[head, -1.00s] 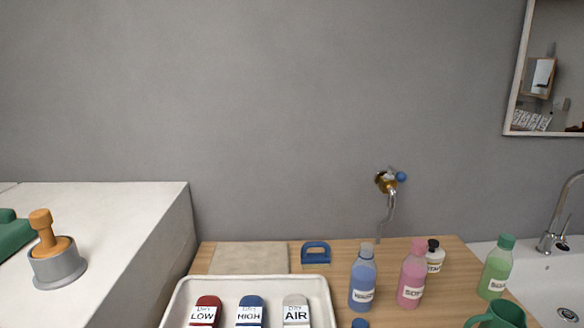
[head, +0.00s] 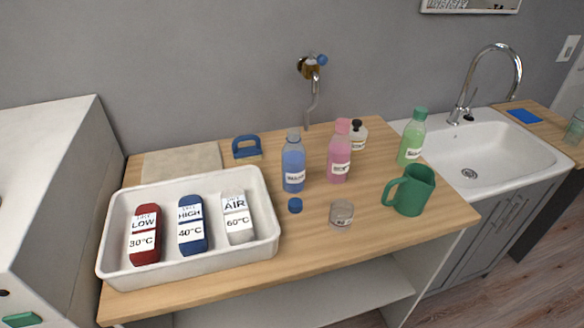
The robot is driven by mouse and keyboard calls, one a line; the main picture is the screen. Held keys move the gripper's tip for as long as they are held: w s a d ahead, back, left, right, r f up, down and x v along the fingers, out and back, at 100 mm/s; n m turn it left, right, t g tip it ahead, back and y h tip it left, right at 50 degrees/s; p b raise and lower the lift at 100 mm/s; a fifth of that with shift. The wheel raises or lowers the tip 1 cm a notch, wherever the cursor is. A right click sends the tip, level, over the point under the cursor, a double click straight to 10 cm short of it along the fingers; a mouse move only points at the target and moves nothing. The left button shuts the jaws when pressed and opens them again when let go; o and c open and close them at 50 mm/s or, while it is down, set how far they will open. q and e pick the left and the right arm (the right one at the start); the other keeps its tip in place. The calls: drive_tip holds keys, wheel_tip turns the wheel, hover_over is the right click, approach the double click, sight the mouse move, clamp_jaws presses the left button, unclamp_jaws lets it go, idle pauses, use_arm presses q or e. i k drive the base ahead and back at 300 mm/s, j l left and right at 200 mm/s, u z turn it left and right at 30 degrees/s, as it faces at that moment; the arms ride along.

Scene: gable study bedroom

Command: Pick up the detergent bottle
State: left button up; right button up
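Several labelled bottles stand upright on the wooden counter in the head view, and I cannot read for sure which label says detergent. A blue bottle (head: 293,165) with a clear greyish top stands at the middle. A pink bottle (head: 340,152) with a pink cap stands right of it. A small white bottle with a black cap (head: 358,135) is partly hidden behind the pink one. A green bottle (head: 412,137) stands farther right, near the sink. Neither of my grippers shows in the view.
A white tray (head: 262,228) with red, blue and white labelled blocks fills the counter's left. A blue cap (head: 295,205), a small clear cup (head: 341,214) and a green jug (head: 412,190) stand in front of the bottles. A sink (head: 480,150) lies right; a wall tap (head: 312,70) hangs behind.

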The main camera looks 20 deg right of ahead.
sight(293, 153)
drive_tip(key=j, duration=0.4)
drive_tip(key=k+j, duration=0.15)
drive_tip(key=j, duration=0.25)
drive_tip(key=j+z, duration=0.1)
drive_tip(key=j, duration=0.3)
